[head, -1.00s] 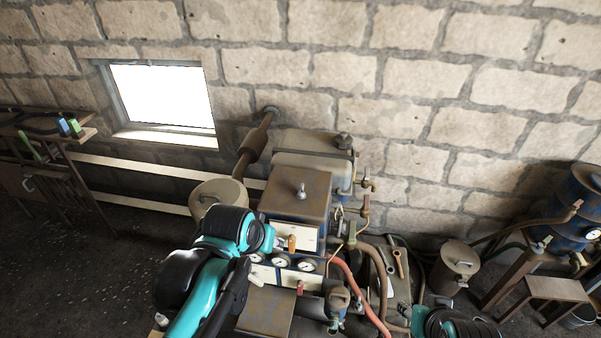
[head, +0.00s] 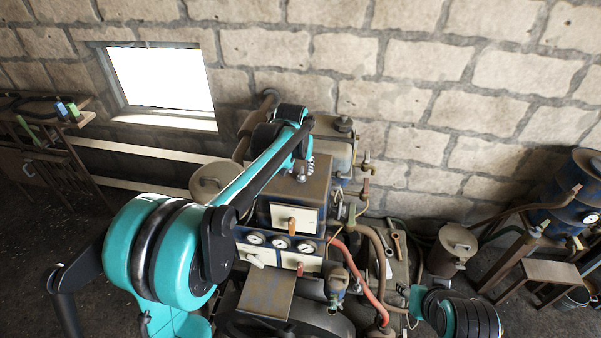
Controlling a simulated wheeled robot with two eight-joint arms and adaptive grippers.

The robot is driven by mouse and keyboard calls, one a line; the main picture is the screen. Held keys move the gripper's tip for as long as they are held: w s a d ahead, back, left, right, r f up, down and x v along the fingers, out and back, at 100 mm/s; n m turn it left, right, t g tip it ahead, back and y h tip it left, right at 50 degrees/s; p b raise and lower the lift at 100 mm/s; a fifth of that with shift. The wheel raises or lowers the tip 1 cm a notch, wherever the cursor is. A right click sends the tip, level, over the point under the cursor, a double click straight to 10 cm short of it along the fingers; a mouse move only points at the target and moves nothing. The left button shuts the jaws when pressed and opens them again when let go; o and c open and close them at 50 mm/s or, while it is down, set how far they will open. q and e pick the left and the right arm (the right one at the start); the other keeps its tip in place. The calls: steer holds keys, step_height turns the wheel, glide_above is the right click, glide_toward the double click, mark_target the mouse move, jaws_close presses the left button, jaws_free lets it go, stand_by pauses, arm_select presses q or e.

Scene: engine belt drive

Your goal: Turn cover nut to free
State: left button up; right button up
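The engine (head: 315,192) stands in the middle of the head view with a brown, worn metal top cover. The cover nut on top of it is hidden behind my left arm's end. My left gripper (head: 302,171) points down over the cover, right where the nut is. Its fingers are small and partly covered by the wrist, so I cannot tell whether they are open or whether they touch the nut. Part of my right arm shows at the lower right, but its gripper is not visible.
An orange handle (head: 292,225) and several gauges (head: 281,244) are on the engine's front. Hoses (head: 356,272) and pipes run down its right side. A brown canister (head: 457,243) and a blue drum (head: 568,205) stand to the right. A stone wall is behind.

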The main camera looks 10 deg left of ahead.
mark_target(301, 175)
arm_select(q)
steer(key=x, duration=0.4)
steer(key=shift+w, duration=0.15)
steer(key=shift+f, duration=0.3)
jaws_close()
